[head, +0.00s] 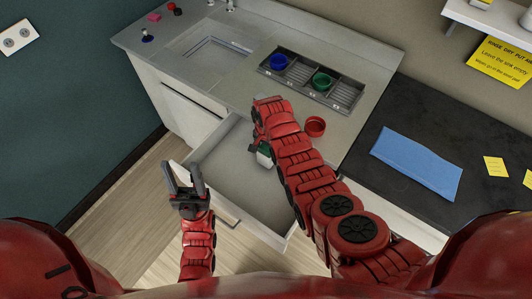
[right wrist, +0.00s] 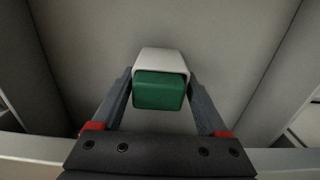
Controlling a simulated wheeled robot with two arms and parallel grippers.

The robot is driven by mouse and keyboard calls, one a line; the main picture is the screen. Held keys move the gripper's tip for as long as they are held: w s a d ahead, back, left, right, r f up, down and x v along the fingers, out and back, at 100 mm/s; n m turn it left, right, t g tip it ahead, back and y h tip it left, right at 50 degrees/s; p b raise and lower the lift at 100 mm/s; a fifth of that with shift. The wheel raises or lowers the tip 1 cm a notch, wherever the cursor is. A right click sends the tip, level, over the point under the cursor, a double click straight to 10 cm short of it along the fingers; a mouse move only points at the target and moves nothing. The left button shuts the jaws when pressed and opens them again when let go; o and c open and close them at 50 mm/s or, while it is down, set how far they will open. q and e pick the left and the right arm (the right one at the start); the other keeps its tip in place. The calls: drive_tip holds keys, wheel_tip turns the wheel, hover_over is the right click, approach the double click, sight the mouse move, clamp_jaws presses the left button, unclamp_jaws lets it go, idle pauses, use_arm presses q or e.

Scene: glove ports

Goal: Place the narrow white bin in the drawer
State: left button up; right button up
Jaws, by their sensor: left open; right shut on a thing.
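The narrow white bin (right wrist: 160,61) has a green face toward the camera in the right wrist view. In the head view it shows as a small white and green piece (head: 265,157), mostly hidden by my right arm. My right gripper (right wrist: 161,82) is shut on it, with one finger on each side. The drawer (head: 238,150) is pulled open below the counter, and the bin is over its inside. I cannot tell whether the bin touches the drawer floor. My left gripper (head: 183,172) is open and empty, left of the drawer.
A red cup (head: 315,127) stands near the counter edge. A blue cloth (head: 417,163) lies on the black worktop. The visible drawer floor is bare.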

drive_tip(key=shift+f, duration=1.1)
drive_tip(key=shift+f+b, duration=0.2)
drive_tip(key=shift+b, duration=0.2)
drive_tip(key=o, duration=1.3)
drive_tip(key=shift+r, duration=0.15)
